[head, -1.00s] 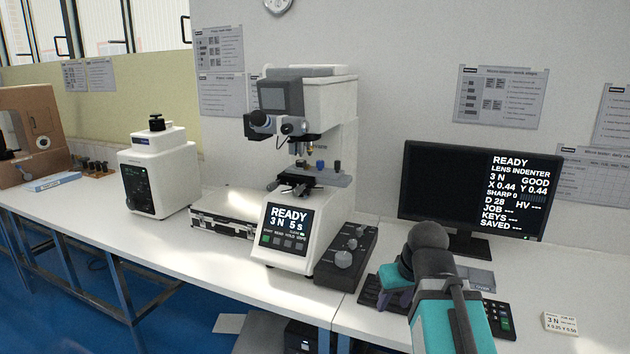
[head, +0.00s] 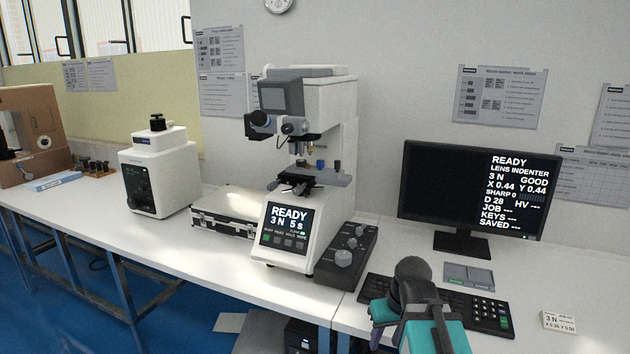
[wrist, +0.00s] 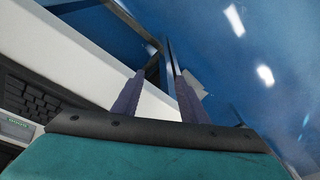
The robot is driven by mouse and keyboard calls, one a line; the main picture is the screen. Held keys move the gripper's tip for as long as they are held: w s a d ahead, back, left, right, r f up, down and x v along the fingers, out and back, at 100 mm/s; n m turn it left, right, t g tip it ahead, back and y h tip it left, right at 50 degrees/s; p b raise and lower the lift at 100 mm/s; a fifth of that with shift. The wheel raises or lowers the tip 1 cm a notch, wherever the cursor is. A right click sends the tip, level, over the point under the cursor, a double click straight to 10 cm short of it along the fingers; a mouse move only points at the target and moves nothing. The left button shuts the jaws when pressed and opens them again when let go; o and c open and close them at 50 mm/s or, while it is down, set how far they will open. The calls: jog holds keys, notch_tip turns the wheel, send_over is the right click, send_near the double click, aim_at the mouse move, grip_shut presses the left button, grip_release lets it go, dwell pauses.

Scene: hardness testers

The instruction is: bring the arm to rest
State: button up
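My arm (head: 425,325) shows at the bottom of the head view, in front of the keyboard.
The keyboard (head: 462,306) lies close behind my arm, before the monitor (head: 455,200). The hardness tester (head: 322,140) with its knob box (head: 345,256) stands to the left. A small labelled block (head: 558,321) lies at right. Floor space is free before the bench.

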jog(key=s+a+f+g, duration=0.15)
jog(key=s+f, duration=0.25)
jog(key=f, duration=0.4)
jog(key=s+f+g, duration=0.2)
jog(key=s+f, duration=0.2)
jog(key=f, duration=0.4)
jog(key=s+f+g, duration=0.1)
jog(key=s+f, duration=0.3)
jog(key=f, duration=0.4)
jog(key=s+f+m+g+h, duration=0.1)
jog(key=s+f+m+g, duration=0.1)
jog(key=s+f, duration=1.7)
jog(key=shift+s+d+f+g, duration=0.15)
jog(key=shift+d+f+g, duration=0.15)
jog(key=shift+f+g, duration=0.25)
jog(key=shift+r, duration=0.1)
jog(key=shift+c, duration=0.8)
